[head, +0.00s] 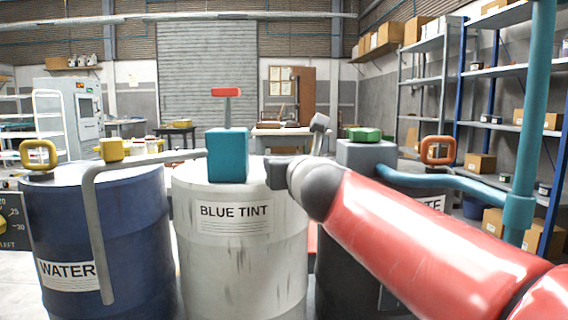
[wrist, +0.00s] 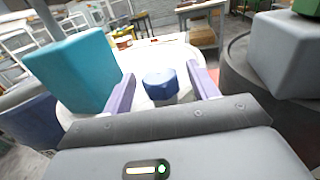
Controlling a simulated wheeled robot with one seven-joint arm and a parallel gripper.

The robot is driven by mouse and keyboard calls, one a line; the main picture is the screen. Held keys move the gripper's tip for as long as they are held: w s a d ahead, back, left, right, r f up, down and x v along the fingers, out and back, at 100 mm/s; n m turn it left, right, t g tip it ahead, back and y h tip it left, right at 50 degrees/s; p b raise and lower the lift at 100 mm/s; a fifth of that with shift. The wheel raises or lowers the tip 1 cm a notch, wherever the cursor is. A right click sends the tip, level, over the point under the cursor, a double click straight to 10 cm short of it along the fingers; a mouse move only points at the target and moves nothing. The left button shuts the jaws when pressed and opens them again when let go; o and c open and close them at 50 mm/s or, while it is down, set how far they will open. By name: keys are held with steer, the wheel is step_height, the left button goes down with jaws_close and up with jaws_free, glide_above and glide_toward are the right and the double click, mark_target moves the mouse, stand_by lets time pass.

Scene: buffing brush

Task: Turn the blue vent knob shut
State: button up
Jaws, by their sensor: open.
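The blue vent knob (wrist: 160,83) stands on the pale top of a drum (wrist: 190,50) in the wrist view. My gripper (wrist: 160,71) is open, with one finger on either side of the knob and a visible gap on both sides. In the head view my gripper (head: 278,172) is at the right of the top of the white drum labelled BLUE TINT (head: 235,250). The knob cannot be seen in the head view; my gripper and arm cover that spot.
A teal block (head: 228,155) with a red T-handle (head: 227,92) stands left of my gripper. A blue WATER drum (head: 100,235) with a grey pipe (head: 97,230) is farther left. A grey block (head: 367,155) with a green top and a teal pipe (head: 450,183) are at right.

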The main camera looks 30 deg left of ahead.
steer(key=shift+v, duration=2.35)
steer(key=s+d+f+n+p, duration=0.1)
steer(key=s+d+n+p, duration=0.1)
steer(key=d+n, duration=0.75)
steer(key=s+d+f+n+g+h+p, duration=0.1)
steer(key=s+d+f+n+h, duration=0.3)
steer(key=d+f, duration=0.5)
steer(key=s+d+f+n+g+h+p, duration=0.1)
steer(key=s+d+f+n+g+h, duration=0.3)
steer(key=s+d+f+n, duration=0.3)
steer(key=s+d+f+n+g+h+p, duration=0.1)
steer(key=s+d+f+n+g+h, duration=0.2)
steer(key=s+d+f+n, duration=0.3)
steer(key=d+f+n, duration=0.1)
steer(key=d+f, duration=0.3)
steer(key=d, duration=0.4)
steer(key=shift+s+f+h, duration=0.25)
steer(key=shift+f+h, duration=0.15)
